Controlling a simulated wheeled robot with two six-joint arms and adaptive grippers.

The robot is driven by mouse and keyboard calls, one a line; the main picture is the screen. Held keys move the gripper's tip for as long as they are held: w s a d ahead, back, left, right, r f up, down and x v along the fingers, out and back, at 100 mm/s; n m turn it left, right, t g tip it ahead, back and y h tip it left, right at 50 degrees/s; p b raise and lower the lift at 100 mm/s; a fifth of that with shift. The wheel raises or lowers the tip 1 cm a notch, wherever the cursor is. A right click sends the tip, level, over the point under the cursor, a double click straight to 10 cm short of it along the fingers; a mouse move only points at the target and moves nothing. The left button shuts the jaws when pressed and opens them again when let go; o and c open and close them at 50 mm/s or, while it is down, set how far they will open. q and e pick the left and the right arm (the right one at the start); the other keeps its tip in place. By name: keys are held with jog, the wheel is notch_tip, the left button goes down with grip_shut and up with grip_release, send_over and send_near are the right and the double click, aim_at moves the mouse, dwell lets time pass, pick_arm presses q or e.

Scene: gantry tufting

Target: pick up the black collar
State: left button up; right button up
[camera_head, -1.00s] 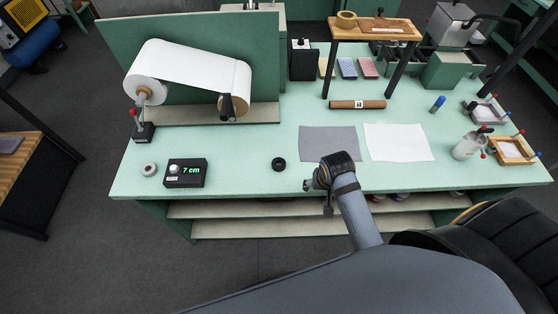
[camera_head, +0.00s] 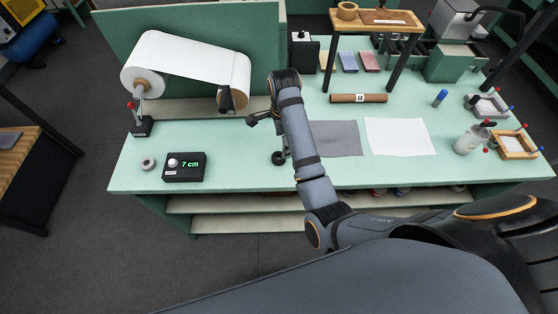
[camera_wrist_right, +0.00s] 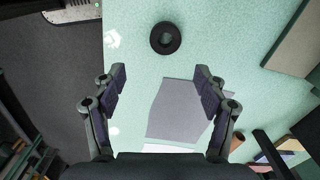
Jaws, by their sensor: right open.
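The black collar (camera_head: 277,158) is a small dark ring lying flat on the green table, just right of the black display box. In the right wrist view the collar (camera_wrist_right: 165,38) lies beyond the fingertips, roughly centred between their lines, with its hole facing the camera. My right gripper (camera_wrist_right: 160,76) is open and empty, and the collar is not between its fingers. In the head view the right gripper (camera_head: 264,135) is over the table by the collar, partly hidden by its own arm. My left gripper is not in view.
A display box reading 7 cm (camera_head: 185,167) and a grey ring (camera_head: 148,163) sit to the left. A grey sheet (camera_head: 340,138) and a white sheet (camera_head: 400,137) lie to the right. A paper roll stand (camera_head: 195,62) is behind. The table around the collar is clear.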

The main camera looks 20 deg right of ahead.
jog(key=b, duration=0.3)
send_over(280, 154)
jog(key=s, duration=0.2)
notch_tip(280, 154, down, 4)
jog(key=shift+w+f, duration=0.1)
jog(key=shift+w, duration=0.05)
jog(key=f+b, duration=0.2)
jog(key=shift+w+a+f+b, duration=0.15)
jog(key=shift+w+f+b, duration=0.05)
jog(key=shift+b, duration=0.15)
jog(key=shift+w+a+f, duration=0.1)
jog(key=shift+w+f, duration=0.1)
jog(key=shift+f, duration=0.8)
jog(key=shift+s+r, duration=0.1)
jog(key=shift+c, duration=0.6)
jog(key=c, duration=1.2)
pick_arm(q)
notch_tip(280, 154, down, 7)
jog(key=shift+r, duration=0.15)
pick_arm(e)
jog(key=shift+r, duration=0.1)
